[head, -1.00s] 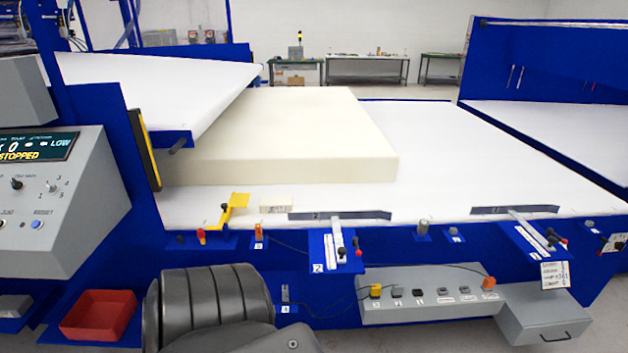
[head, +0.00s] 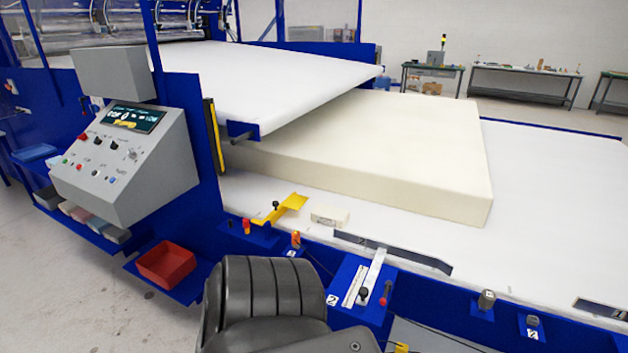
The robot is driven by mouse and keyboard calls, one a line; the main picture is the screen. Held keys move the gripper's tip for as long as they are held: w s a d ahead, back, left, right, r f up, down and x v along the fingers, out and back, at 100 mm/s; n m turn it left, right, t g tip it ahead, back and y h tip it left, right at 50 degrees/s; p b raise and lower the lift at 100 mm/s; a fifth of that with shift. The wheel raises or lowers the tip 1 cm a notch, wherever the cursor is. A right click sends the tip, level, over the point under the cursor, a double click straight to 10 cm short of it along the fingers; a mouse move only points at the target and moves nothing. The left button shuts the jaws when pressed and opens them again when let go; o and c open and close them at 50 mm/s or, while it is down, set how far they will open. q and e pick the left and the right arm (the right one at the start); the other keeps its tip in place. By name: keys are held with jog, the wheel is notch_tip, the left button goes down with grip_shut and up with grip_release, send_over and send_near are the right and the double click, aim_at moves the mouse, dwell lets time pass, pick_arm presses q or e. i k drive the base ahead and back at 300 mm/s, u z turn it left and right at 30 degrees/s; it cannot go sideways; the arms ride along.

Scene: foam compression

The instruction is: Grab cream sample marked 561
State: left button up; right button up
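A small cream block (head: 329,216) lies on the white bed near its front edge, just right of a yellow bracket (head: 287,208). It looks like a foam sample, but any number on it is too small to read. A large cream foam slab (head: 400,150) lies behind it, partly under a raised white panel (head: 260,85). A dark grey ribbed part of my own body fills the bottom centre. Neither gripper is in view.
A grey control console (head: 125,160) stands at left, with a red bin (head: 167,264) on a blue shelf below it. Clamps and a dark metal strip (head: 392,252) line the bed's front edge. The white bed (head: 560,220) is clear at right.

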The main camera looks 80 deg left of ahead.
aim_at(332, 217)
jog(key=u, duration=0.75)
jog(key=i, duration=0.9)
jog(key=u, duration=0.8)
